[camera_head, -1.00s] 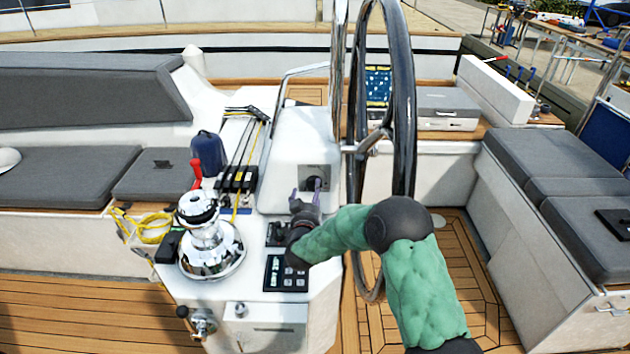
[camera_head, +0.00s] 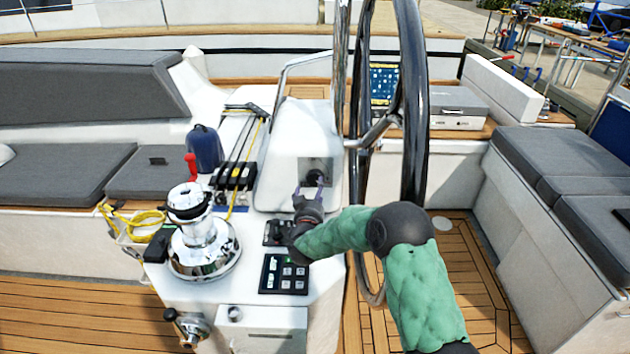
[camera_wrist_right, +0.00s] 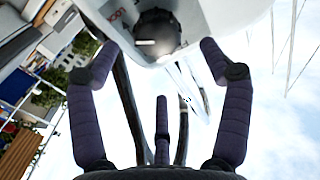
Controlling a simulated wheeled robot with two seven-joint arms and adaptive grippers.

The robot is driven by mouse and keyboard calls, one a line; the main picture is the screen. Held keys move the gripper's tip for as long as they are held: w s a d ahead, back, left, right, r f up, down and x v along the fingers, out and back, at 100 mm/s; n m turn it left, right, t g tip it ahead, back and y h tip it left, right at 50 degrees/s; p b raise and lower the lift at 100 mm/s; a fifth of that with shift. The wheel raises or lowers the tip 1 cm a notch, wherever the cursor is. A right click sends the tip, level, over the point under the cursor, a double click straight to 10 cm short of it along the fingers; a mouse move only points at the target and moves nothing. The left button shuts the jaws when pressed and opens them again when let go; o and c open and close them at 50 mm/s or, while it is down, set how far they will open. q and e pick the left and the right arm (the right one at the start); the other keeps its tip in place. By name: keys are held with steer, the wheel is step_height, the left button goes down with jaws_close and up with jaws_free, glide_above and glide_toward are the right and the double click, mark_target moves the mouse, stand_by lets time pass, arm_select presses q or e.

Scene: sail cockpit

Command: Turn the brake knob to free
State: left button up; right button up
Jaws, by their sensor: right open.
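The brake knob (camera_head: 316,177) is a small black knob in a square recess on the front of the white steering pedestal (camera_head: 290,150). In the right wrist view the knob (camera_wrist_right: 157,36) is a dark round shape with a pale mark on its edge, at the top centre. My right gripper (camera_head: 309,190) is in front of the recess, just below the knob in the head view. Its purple fingers are spread wide. My left gripper is out of view.
The large steering wheel (camera_head: 415,100) stands just right of the pedestal. A chrome winch (camera_head: 200,245) stands to the left of my arm. A button panel (camera_head: 285,274) lies below my gripper. Black rope clutches (camera_head: 232,175) sit left of the pedestal.

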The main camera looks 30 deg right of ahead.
mark_target(315, 179)
steer(key=b+x, duration=0.2)
steer(key=x, duration=0.6)
steer(key=shift+r, duration=0.1)
steer(key=c, duration=1.1)
